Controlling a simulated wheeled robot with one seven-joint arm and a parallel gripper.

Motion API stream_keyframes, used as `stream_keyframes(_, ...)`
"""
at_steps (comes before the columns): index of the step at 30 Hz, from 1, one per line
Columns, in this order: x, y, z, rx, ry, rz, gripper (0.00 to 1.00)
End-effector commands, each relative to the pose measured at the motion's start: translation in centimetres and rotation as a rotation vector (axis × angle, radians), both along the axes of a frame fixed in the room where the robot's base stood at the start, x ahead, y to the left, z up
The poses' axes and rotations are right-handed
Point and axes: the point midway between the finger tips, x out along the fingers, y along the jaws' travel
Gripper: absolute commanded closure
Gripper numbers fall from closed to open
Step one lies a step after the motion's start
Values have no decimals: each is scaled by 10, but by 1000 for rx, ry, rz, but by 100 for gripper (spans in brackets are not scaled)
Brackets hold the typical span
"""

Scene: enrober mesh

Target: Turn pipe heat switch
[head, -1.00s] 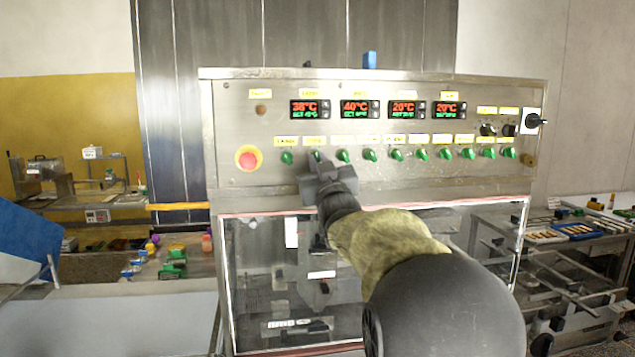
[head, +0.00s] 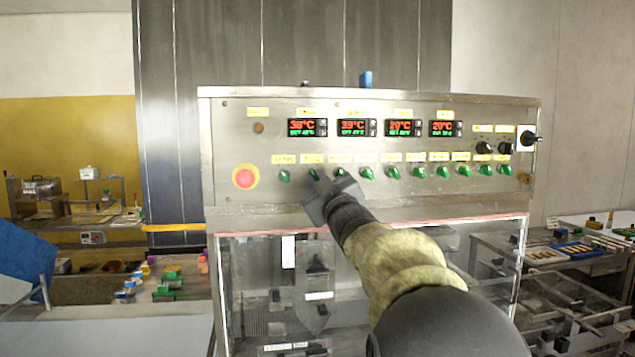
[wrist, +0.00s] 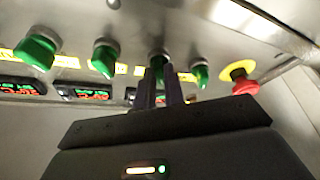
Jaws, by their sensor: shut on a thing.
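A row of green rotary switches runs along the steel control panel (head: 230,130) below yellow labels too small to read, so I cannot tell by name which is pipe heat. My gripper (head: 316,178) is at the second green switch (head: 314,173) from the left. In the wrist view, seen from the other way up, the fingers of my gripper (wrist: 161,82) are shut on this second switch (wrist: 158,62). The first switch (head: 284,176) is free beside it, between it and the red emergency stop (head: 245,177). The gripper body is tilted and partly hides the third switch.
Several red and green temperature displays (head: 308,128) sit above the switches. More green switches (head: 392,172) continue to the right, close to one another. Black knobs (head: 484,148) and a black-handled switch (head: 527,138) are at the panel's right end.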

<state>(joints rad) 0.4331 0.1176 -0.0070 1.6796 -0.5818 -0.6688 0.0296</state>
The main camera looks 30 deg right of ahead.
Motion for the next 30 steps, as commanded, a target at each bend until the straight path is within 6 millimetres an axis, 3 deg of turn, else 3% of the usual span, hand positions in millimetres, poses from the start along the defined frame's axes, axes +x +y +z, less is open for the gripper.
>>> stream_keyframes(1, 0, 0, -2, -1, 5, -1, 100)
stream_keyframes(2, 0, 0, -2, -1, 5, -1, 87)
stream_keyframes(5, 0, 0, -2, -1, 3, -1, 68)
stream_keyframes(14, -1, 0, -1, 0, 1, -1, 67)
stream_keyframes(19, -11, 0, -5, 0, 0, -2, 67)
stream_keyframes(30, -74, 5, -28, -1, -1, -2, 67)
